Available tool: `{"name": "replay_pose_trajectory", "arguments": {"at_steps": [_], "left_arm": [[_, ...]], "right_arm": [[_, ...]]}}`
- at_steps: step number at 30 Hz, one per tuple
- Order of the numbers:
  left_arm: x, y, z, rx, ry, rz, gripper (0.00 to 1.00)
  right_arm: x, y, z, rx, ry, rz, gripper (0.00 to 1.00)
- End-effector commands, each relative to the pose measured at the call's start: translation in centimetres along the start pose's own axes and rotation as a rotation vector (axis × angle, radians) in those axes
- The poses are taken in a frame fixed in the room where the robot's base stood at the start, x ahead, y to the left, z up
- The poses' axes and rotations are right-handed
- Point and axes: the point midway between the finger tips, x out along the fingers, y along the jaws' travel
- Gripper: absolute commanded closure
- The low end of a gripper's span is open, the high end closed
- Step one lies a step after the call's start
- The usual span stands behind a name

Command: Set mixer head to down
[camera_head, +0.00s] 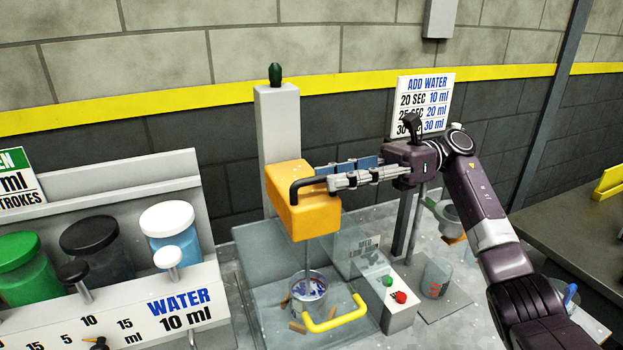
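The mixer head (303,212) is an orange-yellow block on a grey upright column (279,125) with a dark green knob on top. A black bent handle (296,187) sticks out from its front. A thin shaft runs down from the head toward a clear cup (308,290) with blue and white contents. My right gripper (325,176) reaches in from the right, its fingertips at the handle's right end. The fingers lie close together and overlap in this view, so I cannot tell if they are closed on the handle. My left gripper is out of view.
A clear guard with a yellow handle (335,314) surrounds the cup. A control box with green and red buttons (400,297) and a beaker (436,279) stand to the right. A dispenser rack with several lidded jars (168,235) fills the left.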

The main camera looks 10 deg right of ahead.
Motion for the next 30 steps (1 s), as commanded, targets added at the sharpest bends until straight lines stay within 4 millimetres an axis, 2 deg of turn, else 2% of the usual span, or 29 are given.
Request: {"name": "replay_pose_trajectory", "arguments": {"at_steps": [3, 9, 19, 27, 30], "left_arm": [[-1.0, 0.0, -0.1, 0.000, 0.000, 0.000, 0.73], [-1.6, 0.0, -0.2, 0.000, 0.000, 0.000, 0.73], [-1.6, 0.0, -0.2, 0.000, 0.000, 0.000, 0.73], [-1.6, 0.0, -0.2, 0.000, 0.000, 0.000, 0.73], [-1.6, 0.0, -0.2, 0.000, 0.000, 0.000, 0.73]], "right_arm": [[2.1, 0.1, 0.2, 0.001, -0.001, 0.003, 0.73], [4.2, 0.1, 0.1, 0.001, -0.001, 0.001, 0.73], [4.6, 0.0, 0.0, 0.000, -0.001, 0.001, 0.73], [4.6, 0.0, 0.0, 0.000, 0.000, 0.001, 1.00], [4.6, 0.0, 0.0, 0.000, 0.000, 0.001, 1.00]]}}
